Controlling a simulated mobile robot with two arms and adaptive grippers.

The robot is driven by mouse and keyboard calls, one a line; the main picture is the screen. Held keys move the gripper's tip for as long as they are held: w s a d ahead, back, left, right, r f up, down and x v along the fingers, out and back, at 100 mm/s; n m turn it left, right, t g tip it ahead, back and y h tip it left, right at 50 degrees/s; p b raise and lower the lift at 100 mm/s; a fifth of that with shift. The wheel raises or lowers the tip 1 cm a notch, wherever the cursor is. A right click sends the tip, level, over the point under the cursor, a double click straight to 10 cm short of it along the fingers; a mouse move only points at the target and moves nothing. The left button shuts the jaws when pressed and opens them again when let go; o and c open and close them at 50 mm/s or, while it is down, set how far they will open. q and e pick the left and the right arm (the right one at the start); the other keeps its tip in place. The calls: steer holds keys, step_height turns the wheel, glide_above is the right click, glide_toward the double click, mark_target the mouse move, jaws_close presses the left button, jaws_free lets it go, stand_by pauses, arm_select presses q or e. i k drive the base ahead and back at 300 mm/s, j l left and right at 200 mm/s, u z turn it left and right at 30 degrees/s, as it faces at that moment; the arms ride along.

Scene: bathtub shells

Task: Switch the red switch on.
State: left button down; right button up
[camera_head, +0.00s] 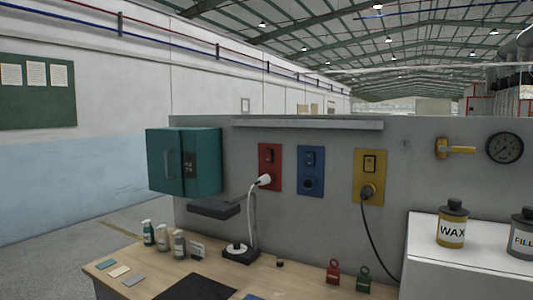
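The red switch plate (270,168) is mounted on the grey back wall of the workbench, left of the other two plates. Its dark rocker switch (268,156) sits in the upper half, and its position is too small to tell. A white rounded end (265,181) of a curved white stem or cable covers the lower part of the plate; I cannot tell whether it is plugged in or in front. Neither gripper is in view.
A blue plate (311,171) and a yellow plate (370,177) with a black plug are to the right. A teal cabinet (184,162) is left. Bottles (163,236), a dark stand (240,255) and two padlock-like items (333,273) stand on the wooden bench (300,281).

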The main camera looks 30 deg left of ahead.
mark_target(268, 153)
steer(key=i+j+z, duration=0.15)
steer(key=j, duration=0.6)
steer(key=j+z, duration=0.2)
steer(key=j, duration=0.6)
